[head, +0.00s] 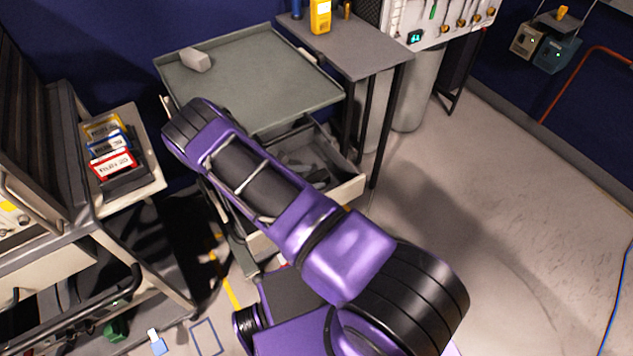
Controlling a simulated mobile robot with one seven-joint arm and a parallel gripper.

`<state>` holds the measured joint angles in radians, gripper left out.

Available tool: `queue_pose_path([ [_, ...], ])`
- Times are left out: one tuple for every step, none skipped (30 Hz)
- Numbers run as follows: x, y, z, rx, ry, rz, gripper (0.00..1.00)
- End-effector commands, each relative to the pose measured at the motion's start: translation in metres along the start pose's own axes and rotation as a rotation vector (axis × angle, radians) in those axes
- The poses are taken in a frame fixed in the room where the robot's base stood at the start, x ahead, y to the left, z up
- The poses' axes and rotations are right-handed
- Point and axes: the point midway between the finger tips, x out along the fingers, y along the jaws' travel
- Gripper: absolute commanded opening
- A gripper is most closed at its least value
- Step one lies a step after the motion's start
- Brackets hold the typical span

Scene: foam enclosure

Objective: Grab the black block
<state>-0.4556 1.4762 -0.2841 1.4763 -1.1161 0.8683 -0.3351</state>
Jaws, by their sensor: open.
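I cannot make out a black block for certain. A pale grey block (196,59) lies on the grey-green top (255,75) of the cart, near its far left corner. Below that top, an open drawer (345,188) holds grey and dark items too dim to tell apart. My purple and black arm reaches up from the bottom right across the cart's front and hides part of the drawer. My gripper does not show; the arm's bend hides what lies beyond it.
A shelf cart at left carries a black holder (125,180) with yellow, blue and red labelled boxes. A grey side table (355,45) with a yellow device (320,15) stands behind the cart's right side. The floor (510,200) at right is clear.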

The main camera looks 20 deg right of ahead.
Motion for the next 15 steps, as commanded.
queue_pose_path([
  [0.002, 0.0, 0.0, 0.0, 0.0, 0.0, 0.87],
  [0.003, 0.0, 0.0, 0.0, 0.0, 0.0, 0.87],
  [0.005, 0.0, 0.0, 0.0, 0.0, 0.0, 0.87],
  [0.006, 0.0, 0.0, 0.0, -0.001, 0.0, 0.87],
  [0.009, -0.001, 0.0, 0.0, -0.001, 0.0, 0.87],
  [0.013, -0.001, -0.001, 0.0, -0.001, -0.001, 0.87],
  [0.017, -0.002, -0.001, 0.0, -0.001, -0.002, 0.87],
  [0.021, -0.002, -0.001, 0.0, -0.001, -0.002, 0.87],
  [0.027, -0.003, -0.002, 0.0, 0.0, -0.002, 0.87],
  [0.032, -0.003, -0.003, 0.0, -0.001, -0.002, 0.87],
  [0.037, -0.004, -0.003, 0.0, -0.001, -0.002, 0.87],
  [0.043, -0.003, -0.002, 0.002, -0.001, -0.002, 0.87],
  [0.047, -0.003, -0.002, 0.002, -0.001, -0.002, 0.87],
  [0.051, -0.003, -0.002, 0.001, -0.001, -0.002, 0.87],
  [0.053, -0.003, -0.002, 0.001, 0.0, -0.001, 0.87],
])
